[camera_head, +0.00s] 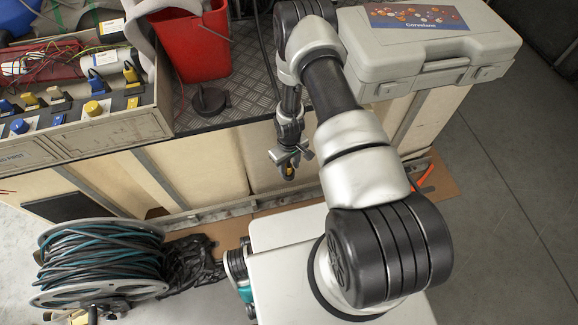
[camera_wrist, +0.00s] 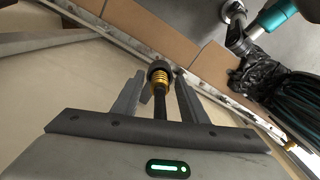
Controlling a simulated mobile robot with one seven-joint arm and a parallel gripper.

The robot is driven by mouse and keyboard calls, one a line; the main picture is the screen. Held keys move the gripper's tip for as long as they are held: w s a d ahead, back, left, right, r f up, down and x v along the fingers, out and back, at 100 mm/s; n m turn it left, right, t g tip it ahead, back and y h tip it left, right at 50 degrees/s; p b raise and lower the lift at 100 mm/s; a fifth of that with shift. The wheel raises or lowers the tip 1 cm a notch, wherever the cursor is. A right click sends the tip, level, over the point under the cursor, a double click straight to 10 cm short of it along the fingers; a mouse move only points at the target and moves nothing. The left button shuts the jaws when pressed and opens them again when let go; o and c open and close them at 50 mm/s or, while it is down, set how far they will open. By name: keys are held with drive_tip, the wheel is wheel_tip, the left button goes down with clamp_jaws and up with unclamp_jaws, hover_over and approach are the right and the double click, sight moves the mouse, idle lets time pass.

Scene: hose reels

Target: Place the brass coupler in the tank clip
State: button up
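The brass coupler (camera_wrist: 158,78) is a ribbed gold piece with a dark round end and a black stem. It sits between the two fingers of my gripper (camera_wrist: 158,92), which appears shut on it. In the head view my gripper (camera_head: 289,158) hangs in front of the bench's pale side, and the coupler (camera_head: 288,172) points down from it, clear of the floor. I cannot clearly make out the tank clip. A teal cylinder (camera_wrist: 276,15) has a grey-black ring-like fitting (camera_wrist: 235,14) beside it; the teal part (camera_head: 246,291) is partly hidden in the head view.
A hose reel (camera_head: 98,262) with dark and teal hose stands at the lower left, beside crumpled black plastic (camera_head: 190,262). The bench holds a red bucket (camera_head: 195,45), a grey case (camera_head: 425,50) and a box of plugs (camera_head: 85,130). Cardboard (camera_wrist: 150,35) lies on the floor.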

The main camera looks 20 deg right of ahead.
wheel_tip(320, 180, up, 12)
drive_tip(key=p, duration=0.2)
drive_tip(key=shift+r+p, duration=0.15)
drive_tip(key=shift+p, duration=0.2)
idle(0.3)
drive_tip(key=shift+s, duration=0.1)
